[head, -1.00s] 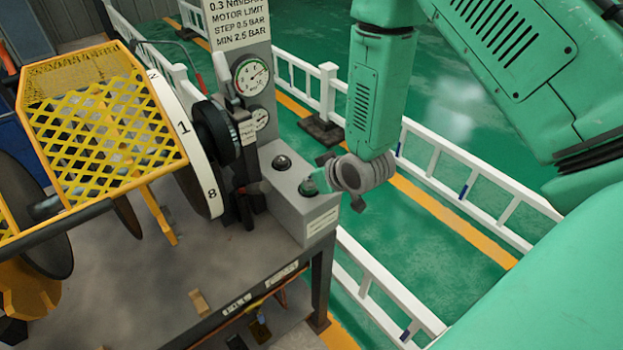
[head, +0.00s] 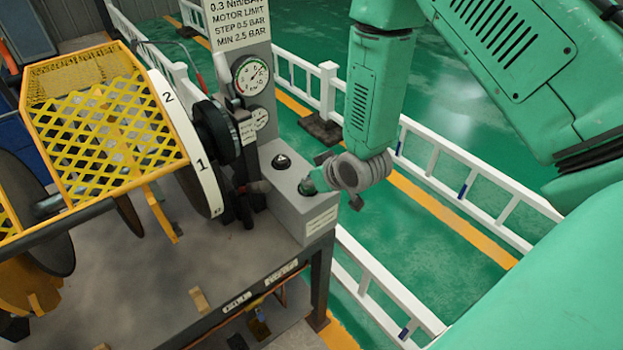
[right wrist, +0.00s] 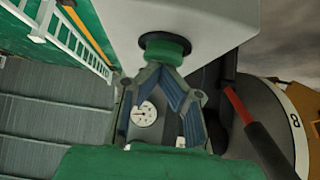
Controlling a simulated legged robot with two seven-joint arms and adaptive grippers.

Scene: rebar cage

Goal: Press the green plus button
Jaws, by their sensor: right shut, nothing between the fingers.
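The green button (right wrist: 166,50) in its black collar sits on a light grey control box (right wrist: 205,22) in the right wrist view. No plus mark can be made out on it. My right gripper (right wrist: 161,71) is shut and empty; its fingertips are at the button's face and seem to touch it. In the head view, my right gripper (head: 312,182) reaches in from the right over the grey box (head: 305,217) and hides most of the button. My left gripper is not in view.
A black button (head: 282,162) sits beside it on the box. A labelled post with a pressure gauge (head: 251,75) rises behind. A white numbered wheel (head: 204,165) and yellow mesh guard (head: 105,130) stand left. White railings (head: 470,180) run behind my arm.

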